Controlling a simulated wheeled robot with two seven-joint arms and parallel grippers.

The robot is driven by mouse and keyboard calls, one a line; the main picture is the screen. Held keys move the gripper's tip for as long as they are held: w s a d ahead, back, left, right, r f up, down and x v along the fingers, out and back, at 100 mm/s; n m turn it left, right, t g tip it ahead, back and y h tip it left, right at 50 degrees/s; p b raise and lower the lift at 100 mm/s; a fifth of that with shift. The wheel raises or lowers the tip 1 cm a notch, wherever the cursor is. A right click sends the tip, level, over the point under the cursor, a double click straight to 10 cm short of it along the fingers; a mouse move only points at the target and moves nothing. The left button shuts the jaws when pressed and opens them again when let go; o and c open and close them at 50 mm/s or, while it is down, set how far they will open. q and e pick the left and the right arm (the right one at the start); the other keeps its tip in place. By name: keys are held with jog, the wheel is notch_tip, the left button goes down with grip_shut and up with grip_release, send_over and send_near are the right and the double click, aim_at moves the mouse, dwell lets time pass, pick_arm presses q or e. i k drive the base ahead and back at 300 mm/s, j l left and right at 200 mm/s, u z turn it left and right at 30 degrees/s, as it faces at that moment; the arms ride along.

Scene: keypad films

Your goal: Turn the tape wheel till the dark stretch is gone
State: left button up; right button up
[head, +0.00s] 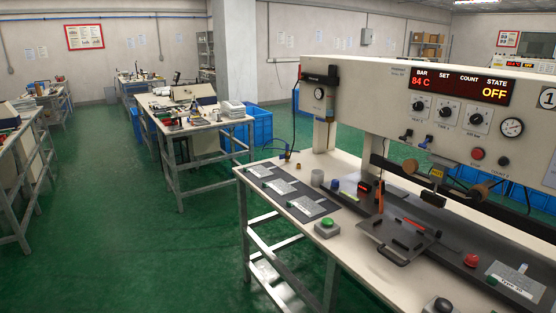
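A machine (380,95) with a beige front stands on the workbench at the right. Two small brown wheels sit low on its front, a left one (410,166) and a right one (480,192), on either side of a yellow label (437,172). I cannot tell which is the tape wheel. Any tape between them is too small to read, and I cannot make out a dark stretch. Neither of my grippers is in view.
The display (463,86) reads 84 C and OFF. On the bench are a dark plate with a handle (399,243), a green button (327,224), a red button (471,260) and dark mats (290,190). Green floor (130,240) is open at the left, between other tables.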

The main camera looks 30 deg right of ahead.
aim_at(474, 196)
jog(key=i, duration=1.9)
jog(key=i+z, duration=0.25)
jog(key=i, duration=0.2)
jog(key=i+j+z, duration=0.2)
jog(key=i, duration=0.25)
jog(key=i+j+z, duration=0.25)
jog(key=i, duration=0.15)
jog(key=z, duration=2.1)
